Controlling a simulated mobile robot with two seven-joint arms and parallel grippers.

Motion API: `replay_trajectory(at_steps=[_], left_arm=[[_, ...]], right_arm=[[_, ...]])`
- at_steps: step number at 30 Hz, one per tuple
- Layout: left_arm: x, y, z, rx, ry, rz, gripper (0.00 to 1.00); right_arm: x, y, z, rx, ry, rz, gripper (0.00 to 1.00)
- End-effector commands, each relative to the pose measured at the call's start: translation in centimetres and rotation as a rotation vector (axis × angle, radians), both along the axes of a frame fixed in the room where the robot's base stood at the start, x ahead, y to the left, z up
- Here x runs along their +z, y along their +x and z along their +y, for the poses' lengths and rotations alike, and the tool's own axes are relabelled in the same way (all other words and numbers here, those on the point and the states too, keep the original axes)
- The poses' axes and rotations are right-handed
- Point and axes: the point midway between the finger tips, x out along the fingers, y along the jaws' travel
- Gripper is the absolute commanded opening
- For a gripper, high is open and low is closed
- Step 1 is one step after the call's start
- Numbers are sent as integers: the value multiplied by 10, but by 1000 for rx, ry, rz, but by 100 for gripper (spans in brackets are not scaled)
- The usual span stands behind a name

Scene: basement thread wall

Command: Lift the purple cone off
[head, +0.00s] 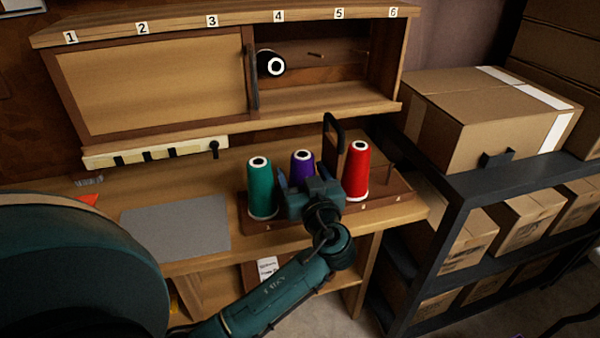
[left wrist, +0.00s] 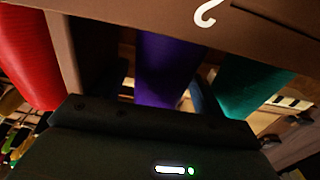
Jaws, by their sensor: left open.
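The purple cone (head: 302,161) stands upright on a wooden carrier (head: 398,188) on the bench, between the teal cone (head: 260,188) and the red cone (head: 355,170). My left gripper (head: 303,180) is open at the near side of the purple cone, with one finger on each side of it. Its lower part is hidden by the gripper. In the left wrist view the purple cone (left wrist: 165,68) shows in the middle, beyond the gripper body, with the red cone (left wrist: 28,60) on the left and the teal cone (left wrist: 248,88) on the right. My right gripper is not seen.
The carrier has a dark upright handle (head: 333,132) behind the cones and a bare peg at its right. Behind is a numbered cabinet (head: 155,85) with a black cone (head: 270,64) in its open part. A grey mat (head: 175,228) lies left. Boxes (head: 480,110) stand right.

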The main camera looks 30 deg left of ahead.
Motion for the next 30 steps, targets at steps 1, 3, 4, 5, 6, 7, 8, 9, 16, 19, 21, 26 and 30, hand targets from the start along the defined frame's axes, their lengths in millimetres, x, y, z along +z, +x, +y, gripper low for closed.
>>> replay_trajectory(at_steps=[1, 3, 4, 5, 6, 7, 8, 9, 16, 19, 21, 26, 30], left_arm=[[0, -1, -1, 0, 0, 0, 71], [0, -1, -1, 0, 0, 0, 71], [0, -1, -1, 0, 0, 0, 71], [0, -1, -1, 0, 0, 0, 71], [0, -1, -1, 0, 0, 0, 71], [0, -1, -1, 0, 0, 0, 71], [0, -1, -1, 0, 0, 0, 71], [0, -1, -1, 0, 0, 0, 71], [0, -1, -1, 0, 0, 0, 53], [0, -1, -1, 0, 0, 0, 44], [0, -1, -1, 0, 0, 0, 39], [0, -1, -1, 0, 0, 0, 26], [0, -1, -1, 0, 1, -1, 19]], right_arm=[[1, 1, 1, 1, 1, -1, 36], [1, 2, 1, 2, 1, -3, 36], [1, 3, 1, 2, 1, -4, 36], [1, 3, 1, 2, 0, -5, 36], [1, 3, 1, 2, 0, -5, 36], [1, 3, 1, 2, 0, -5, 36], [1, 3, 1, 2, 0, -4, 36], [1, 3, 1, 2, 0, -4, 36], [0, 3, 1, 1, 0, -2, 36], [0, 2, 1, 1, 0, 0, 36], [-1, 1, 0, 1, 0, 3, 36], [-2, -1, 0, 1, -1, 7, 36], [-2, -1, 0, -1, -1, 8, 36]])
